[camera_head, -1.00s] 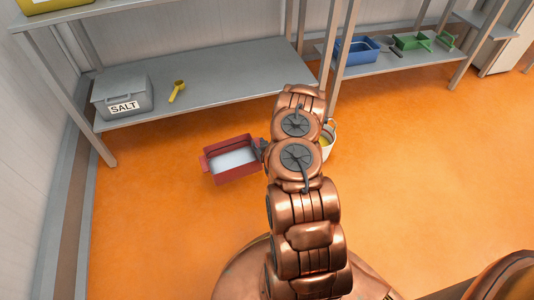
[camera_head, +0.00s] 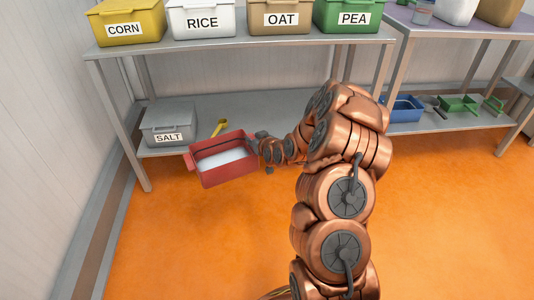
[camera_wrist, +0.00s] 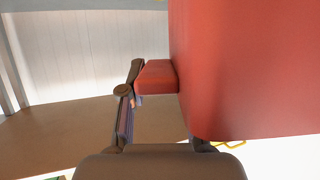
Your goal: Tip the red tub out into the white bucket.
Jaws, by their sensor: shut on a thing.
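The red tub (camera_head: 228,173) hangs in the air in front of the left shelf, roughly level, with white contents inside. My gripper (camera_head: 261,146) is shut on the tub's right end. In the wrist view the tub's red wall (camera_wrist: 250,60) fills the upper right, and its red end tab (camera_wrist: 156,76) sits at the gripper fingers. The white bucket does not show in the head view now; my arm covers the area where it stood.
A grey SALT bin (camera_head: 168,125) and a yellow scoop (camera_head: 219,126) are on the lower shelf behind the tub. Labelled bins, such as OAT (camera_head: 281,19), line the upper shelf. A blue tray (camera_head: 404,108) is on the right rack. The orange floor (camera_head: 190,245) in front is clear.

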